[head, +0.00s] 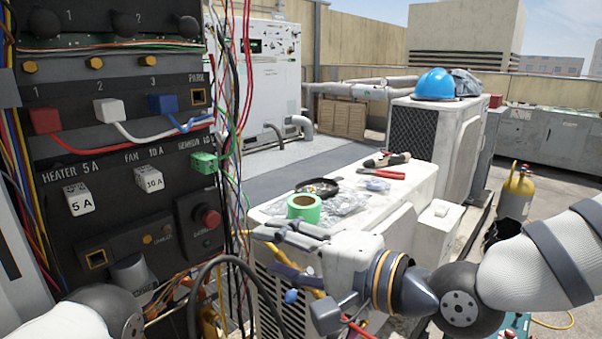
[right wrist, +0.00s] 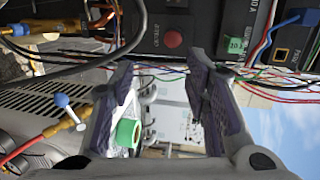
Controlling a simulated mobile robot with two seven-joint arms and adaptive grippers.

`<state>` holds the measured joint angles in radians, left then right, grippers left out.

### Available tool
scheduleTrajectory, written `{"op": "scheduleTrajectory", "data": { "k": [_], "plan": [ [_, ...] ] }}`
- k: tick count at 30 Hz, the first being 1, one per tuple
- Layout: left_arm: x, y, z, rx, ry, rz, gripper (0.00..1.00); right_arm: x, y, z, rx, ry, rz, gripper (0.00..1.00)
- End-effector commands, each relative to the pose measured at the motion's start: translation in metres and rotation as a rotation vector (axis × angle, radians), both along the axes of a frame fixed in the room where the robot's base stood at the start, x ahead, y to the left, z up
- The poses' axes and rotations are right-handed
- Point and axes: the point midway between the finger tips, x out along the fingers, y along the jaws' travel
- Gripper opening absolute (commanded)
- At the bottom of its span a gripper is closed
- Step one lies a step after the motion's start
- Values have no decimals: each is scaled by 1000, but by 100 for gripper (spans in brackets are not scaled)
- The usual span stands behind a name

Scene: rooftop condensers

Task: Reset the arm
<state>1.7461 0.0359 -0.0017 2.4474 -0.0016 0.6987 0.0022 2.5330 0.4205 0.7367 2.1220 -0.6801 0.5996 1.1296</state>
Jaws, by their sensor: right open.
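My right arm (head: 540,262) comes in from the right in the head view. Its gripper (head: 266,252) is open and empty, fingers pointing left, in front of the white condenser unit and to the right of the control panel. In the right wrist view the two dark fingers (right wrist: 158,80) stand wide apart with nothing between them. Part of my left arm (head: 100,312) shows at the bottom left, below the panel; its gripper cannot be made out.
The control panel (head: 125,215) has a red button (head: 207,217), plugs and loose wires hanging beside the right gripper. A green tape roll (head: 304,208), pliers (head: 386,160) and plastic bags lie on the condenser (head: 405,195). A blue helmet (head: 435,84) sits farther back.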

Motion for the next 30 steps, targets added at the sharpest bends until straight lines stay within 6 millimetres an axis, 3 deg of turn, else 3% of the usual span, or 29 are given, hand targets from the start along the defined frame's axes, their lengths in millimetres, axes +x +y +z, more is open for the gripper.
{"op": "scheduleTrajectory", "data": {
  "k": [1,3,6,9,13,16,18,21,25,30],
  "plan": [
    [4,0,4,0,-14,0,40,-12,-6,-39,-74,47,-1,43],
    [7,0,8,0,-25,0,40,-32,-20,-96,-191,109,-1,43],
    [12,0,13,0,-40,1,40,-71,-46,-171,-364,197,21,43],
    [17,0,17,0,-56,2,40,-123,-79,-235,-540,281,65,43],
    [23,0,24,-1,-78,2,40,-202,-132,-297,-775,384,166,43],
    [28,0,29,-1,-96,2,40,-266,-179,-326,-953,456,271,43],
    [31,0,32,0,-107,2,40,-309,-211,-337,-1064,500,356,43],
    [35,0,35,-1,-120,3,40,-355,-249,-341,-1187,546,465,43],
    [37,0,37,0,-127,3,40,-387,-278,-339,-1274,577,554,43],
    [36,0,37,0,-125,3,40,-394,-284,-339,-1292,585,578,43]
  ]
}}
